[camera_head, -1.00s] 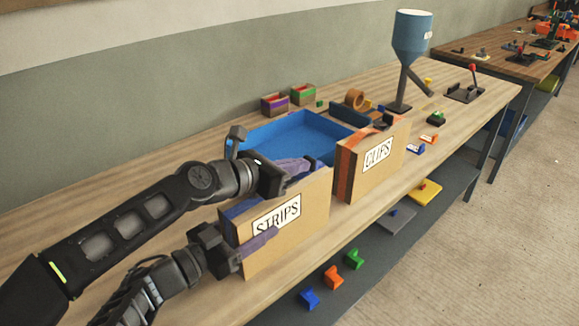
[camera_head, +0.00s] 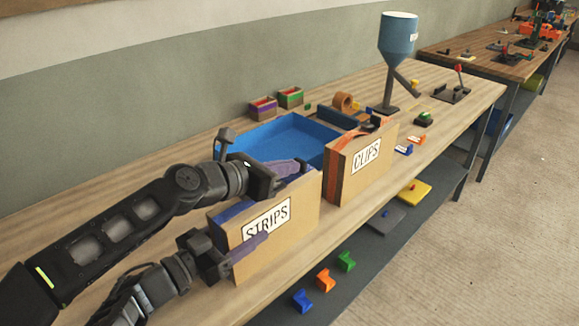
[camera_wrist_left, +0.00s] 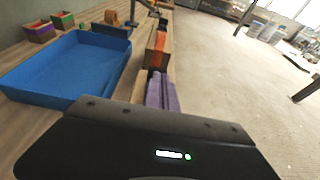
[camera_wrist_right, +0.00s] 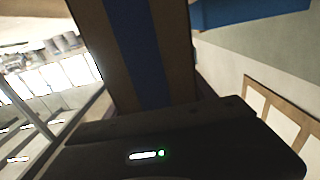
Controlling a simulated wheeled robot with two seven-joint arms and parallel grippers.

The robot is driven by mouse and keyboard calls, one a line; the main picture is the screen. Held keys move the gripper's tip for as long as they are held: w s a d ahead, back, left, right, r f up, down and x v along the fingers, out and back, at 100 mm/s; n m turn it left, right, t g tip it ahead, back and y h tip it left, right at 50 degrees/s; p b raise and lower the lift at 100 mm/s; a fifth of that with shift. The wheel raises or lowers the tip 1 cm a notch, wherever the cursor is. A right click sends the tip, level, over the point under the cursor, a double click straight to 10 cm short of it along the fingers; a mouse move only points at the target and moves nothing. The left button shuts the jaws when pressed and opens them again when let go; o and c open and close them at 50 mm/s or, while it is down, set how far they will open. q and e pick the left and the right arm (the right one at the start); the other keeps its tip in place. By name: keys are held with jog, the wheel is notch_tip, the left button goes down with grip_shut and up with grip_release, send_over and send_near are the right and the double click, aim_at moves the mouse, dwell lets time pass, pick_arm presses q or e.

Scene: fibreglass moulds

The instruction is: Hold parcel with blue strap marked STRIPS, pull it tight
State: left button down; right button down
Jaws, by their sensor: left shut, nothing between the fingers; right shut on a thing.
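The cardboard parcel marked STRIPS (camera_head: 297,220) stands upright at the bench's front edge. Its blue strap (camera_head: 232,212) shows at the top left, and up close in the right wrist view (camera_wrist_right: 138,50). My right gripper (camera_head: 256,246) is at the parcel's left end, one purple finger across the label side, shut on the parcel. My left gripper (camera_head: 292,169) is shut and empty just above the parcel's top; its purple fingers show in the left wrist view (camera_wrist_left: 162,92). I cannot tell whether they touch the strap. Part of the parcel's top is hidden.
A parcel marked CLIPS (camera_head: 352,175) with an orange strap stands close on the right. A blue tray (camera_head: 275,135) lies behind. A blue hopper (camera_head: 398,40) and small boxes (camera_head: 290,97) stand farther back. A shelf below holds coloured parts.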

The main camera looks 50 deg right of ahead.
pick_arm(q)
jog(key=v, duration=0.9)
jog(key=shift+w, duration=0.1)
pick_arm(e)
jog(key=shift+f, duration=0.25)
jog(key=c, duration=0.7)
grip_release()
jog(key=shift+w, duration=0.1)
pick_arm(q)
jog(key=shift+w+f, duration=0.1)
jog(key=shift+w, duration=0.05)
pick_arm(e)
jog(key=shift+o, duration=2.3)
jog(key=shift+r, duration=0.15)
jog(key=a, duration=1.2)
jog(key=shift+w, duration=0.15)
